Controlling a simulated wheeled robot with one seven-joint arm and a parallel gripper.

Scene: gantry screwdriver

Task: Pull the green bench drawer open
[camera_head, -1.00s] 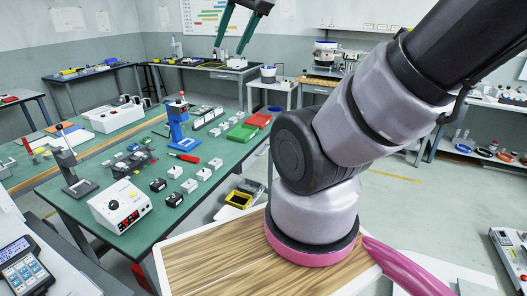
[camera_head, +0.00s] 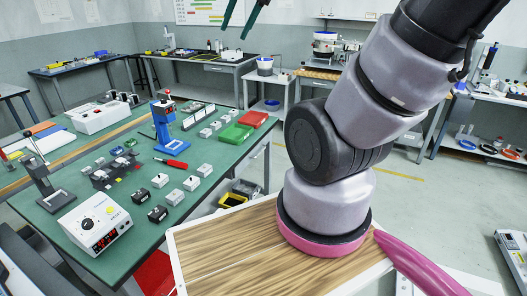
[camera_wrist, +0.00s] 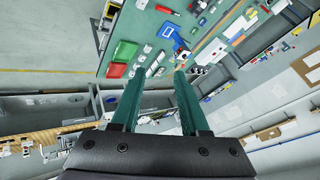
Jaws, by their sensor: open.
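The green-topped bench (camera_head: 190,178) fills the left and middle of the head view. Its top also shows in the wrist view (camera_wrist: 143,22), below my raised gripper. I cannot make out a drawer front or handle on this bench in either view. My gripper (camera_head: 240,22) is at the top edge of the head view, partly cut off, well above and away from the bench. In the wrist view my gripper (camera_wrist: 159,76) has two dark green fingers spread apart with nothing between them.
A green bin (camera_head: 236,134) and red bin (camera_head: 253,119) sit at the bench's right edge. A blue press (camera_head: 163,122), a red screwdriver (camera_head: 171,162) and a white control box (camera_head: 94,222) stand on the bench. A yellow bin (camera_head: 233,200) is beneath it.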

